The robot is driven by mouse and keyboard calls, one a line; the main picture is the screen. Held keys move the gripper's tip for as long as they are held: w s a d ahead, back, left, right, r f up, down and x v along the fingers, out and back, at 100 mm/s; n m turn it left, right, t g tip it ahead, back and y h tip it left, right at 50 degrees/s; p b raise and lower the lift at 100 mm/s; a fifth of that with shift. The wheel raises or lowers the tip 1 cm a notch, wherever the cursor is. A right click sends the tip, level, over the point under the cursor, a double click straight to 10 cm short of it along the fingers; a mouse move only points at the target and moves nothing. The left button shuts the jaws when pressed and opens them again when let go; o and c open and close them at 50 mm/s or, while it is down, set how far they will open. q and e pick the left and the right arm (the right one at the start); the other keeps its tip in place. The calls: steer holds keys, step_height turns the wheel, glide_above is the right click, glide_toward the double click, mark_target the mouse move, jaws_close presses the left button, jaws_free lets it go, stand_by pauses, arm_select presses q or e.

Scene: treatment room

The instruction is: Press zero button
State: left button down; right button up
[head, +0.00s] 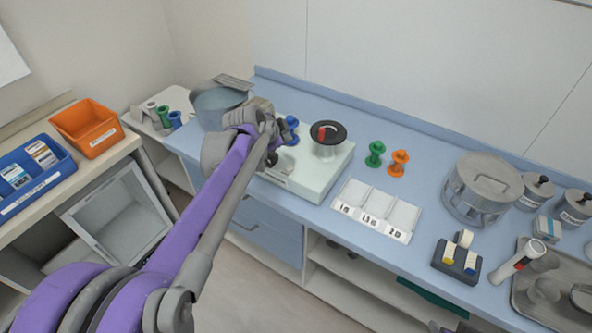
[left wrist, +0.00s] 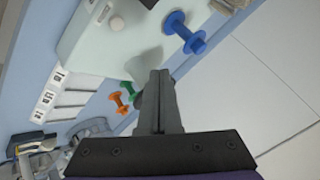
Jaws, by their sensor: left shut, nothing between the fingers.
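A pale green-white scale (head: 318,180) stands on the blue counter, with a round black-rimmed pan (head: 328,137) holding something red on top. In the left wrist view the scale body (left wrist: 90,45) fills the upper left. My right gripper is not in view.
A blue spool (head: 291,126) stands close beside the left gripper. Green (head: 375,153) and orange (head: 398,162) spools stand right of the scale. A white labelled tray (head: 372,218) lies in front of them. A grey-blue bucket (head: 213,106) stands at left; a metal pot (head: 482,187) at right.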

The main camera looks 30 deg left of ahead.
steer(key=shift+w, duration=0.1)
arm_select(q)
steer(key=shift+f, duration=0.2)
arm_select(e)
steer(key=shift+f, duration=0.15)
arm_select(q)
steer(key=b, duration=0.5)
glide_above(290, 168)
steer(key=s, duration=0.1)
steer(key=f, duration=0.7)
steer(key=shift+a+f, duration=0.3)
steer(key=shift+f, duration=0.45)
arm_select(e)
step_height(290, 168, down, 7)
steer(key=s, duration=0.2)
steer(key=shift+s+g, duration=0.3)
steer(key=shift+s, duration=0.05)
arm_select(q)
steer(key=shift+f, duration=0.45)
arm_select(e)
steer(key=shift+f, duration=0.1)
